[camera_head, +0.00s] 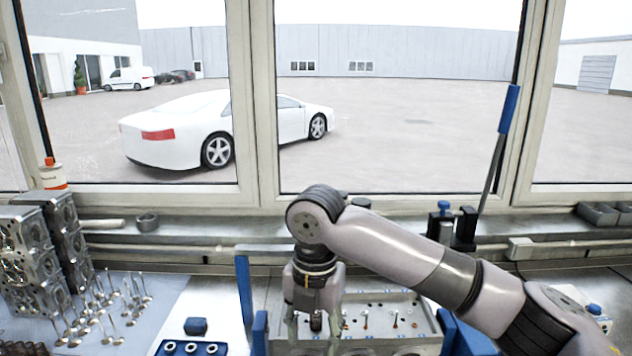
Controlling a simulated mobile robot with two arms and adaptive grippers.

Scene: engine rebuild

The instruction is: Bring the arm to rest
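My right arm reaches in from the right edge and bends down at the wrist. Its gripper (315,336) points down over the near side of the metal tray (378,297) in the lower middle. The two fingers stand apart, on either side of a small dark piece. I cannot tell whether that piece is part of the gripper or something behind it. The fingertips are near the lower edge of the picture and partly hard to make out. My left gripper is not in view.
Several upright valves (108,306) stand on a pale mat at left, next to grey engine blocks (33,262). Blue holders (195,327) lie in front. Small parts stand in the tray. A blue-handled lever (508,108) rises at right before the window.

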